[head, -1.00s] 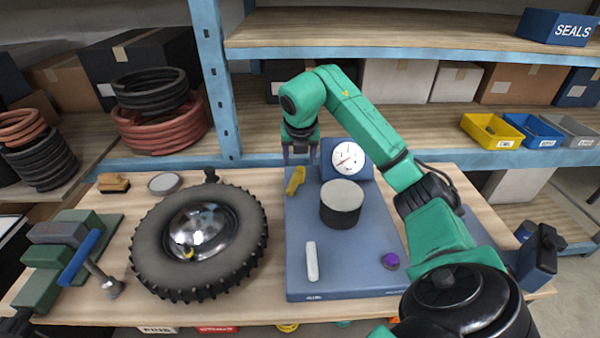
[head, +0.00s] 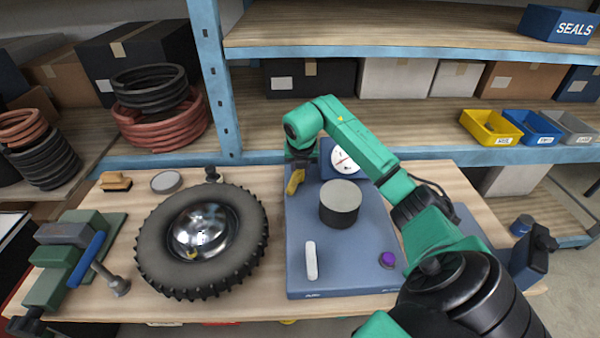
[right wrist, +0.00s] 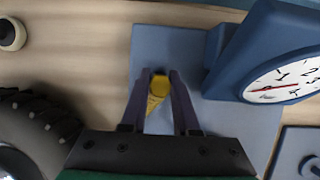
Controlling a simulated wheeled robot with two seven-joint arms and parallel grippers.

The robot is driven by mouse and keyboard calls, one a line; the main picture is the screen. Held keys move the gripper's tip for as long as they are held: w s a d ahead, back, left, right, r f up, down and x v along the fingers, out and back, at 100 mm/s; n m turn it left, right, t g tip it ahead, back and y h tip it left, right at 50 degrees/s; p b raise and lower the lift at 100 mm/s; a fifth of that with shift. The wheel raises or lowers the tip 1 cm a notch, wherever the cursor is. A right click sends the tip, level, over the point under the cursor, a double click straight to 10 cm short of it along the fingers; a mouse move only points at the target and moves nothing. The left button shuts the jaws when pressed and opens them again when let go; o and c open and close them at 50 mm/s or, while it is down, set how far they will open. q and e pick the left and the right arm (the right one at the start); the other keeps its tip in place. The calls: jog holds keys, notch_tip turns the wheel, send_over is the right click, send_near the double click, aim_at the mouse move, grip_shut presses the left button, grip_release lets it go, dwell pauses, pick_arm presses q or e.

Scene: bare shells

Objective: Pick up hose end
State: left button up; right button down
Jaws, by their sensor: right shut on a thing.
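The yellow hose end (head: 295,182) is a short tapered piece at the back left of the blue base plate (head: 350,265). My right gripper (head: 299,177) has come down over it from above and is shut on it. In the right wrist view the hose end (right wrist: 157,90) lies between the two dark fingers (right wrist: 160,92), its rounded yellow end towards the tips. The plate's surface is close behind it, and I cannot tell whether it still touches. My left gripper is not in view.
A dial gauge (head: 345,157) stands close right of the gripper. A dark cylinder (head: 340,204), a white bar (head: 311,261) and a purple knob (head: 388,260) are on the plate. A big tyre (head: 155,250) lies left of it. The blue shelf post (head: 215,80) rises behind.

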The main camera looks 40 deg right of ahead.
jog(key=shift+r, duration=0.1)
jog(key=shift+r, duration=0.5)
notch_tip(320, 180, up, 19)
dwell(0.3)
